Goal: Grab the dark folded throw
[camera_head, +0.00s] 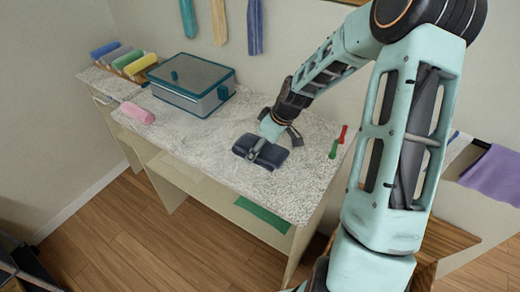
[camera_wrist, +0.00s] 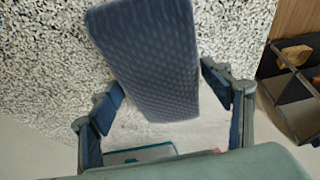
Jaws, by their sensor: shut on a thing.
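The dark folded throw (camera_head: 243,149) is a dark blue, padded-looking bundle at the front part of the speckled counter. In the wrist view, the throw (camera_wrist: 145,55) fills the upper middle, with a woven texture. My gripper (camera_head: 262,147) reaches down onto the middle of the throw in the head view. In the wrist view, my gripper (camera_wrist: 162,82) has one finger on each side of the throw, shut on it. I cannot tell whether the throw rests on the counter or is slightly above it.
A teal-edged box (camera_head: 193,84) stands at the back of the counter (camera_head: 190,140). A pink roll (camera_head: 137,113) lies left of it. Red and green items (camera_head: 338,142) lie at the right edge. A green cloth (camera_head: 262,215) sits on the shelf below. Counter around the throw is clear.

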